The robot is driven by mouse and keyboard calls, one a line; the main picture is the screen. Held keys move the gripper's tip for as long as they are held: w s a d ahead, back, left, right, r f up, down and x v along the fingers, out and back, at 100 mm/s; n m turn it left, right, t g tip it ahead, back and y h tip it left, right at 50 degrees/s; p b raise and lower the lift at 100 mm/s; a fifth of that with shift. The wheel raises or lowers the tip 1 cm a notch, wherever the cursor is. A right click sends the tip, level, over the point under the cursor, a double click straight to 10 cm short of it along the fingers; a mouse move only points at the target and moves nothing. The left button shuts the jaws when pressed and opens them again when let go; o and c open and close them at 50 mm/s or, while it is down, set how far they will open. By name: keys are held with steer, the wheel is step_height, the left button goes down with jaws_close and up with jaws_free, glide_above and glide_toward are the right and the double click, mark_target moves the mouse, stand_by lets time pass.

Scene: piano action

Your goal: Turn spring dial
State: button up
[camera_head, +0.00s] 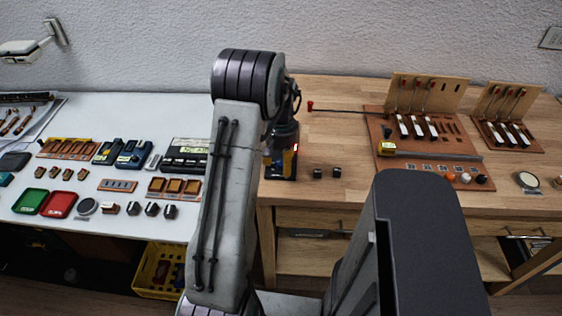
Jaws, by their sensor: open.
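My arm reaches up and forward, then bends down to my gripper (285,138) at the left end of the wooden bench. The gripper is small and dark here, and its fingers are hard to make out. It is open and points down over a dark device (281,168) with a yellow patch and a small red part. The gripper covers the upper part of this device. I cannot tell whether they touch. I cannot make out a spring dial clearly; any dial there is hidden or too small to tell.
Two small black blocks (327,173) stand just right of the device. A red-tipped rod (335,109) lies behind. A brown board (430,150) with piano key parts is further right. A white table (120,112) on the left holds trays and meters. Bare wood (340,140) lies between.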

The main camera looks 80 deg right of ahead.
mark_target(281, 161)
step_height(281, 161, up, 12)
stand_by(0.8)
stand_by(0.7)
steer(key=shift+f+p, duration=3.05)
steer(key=shift+f, duration=2.95)
steer(key=shift+c, duration=0.2)
jaws_close()
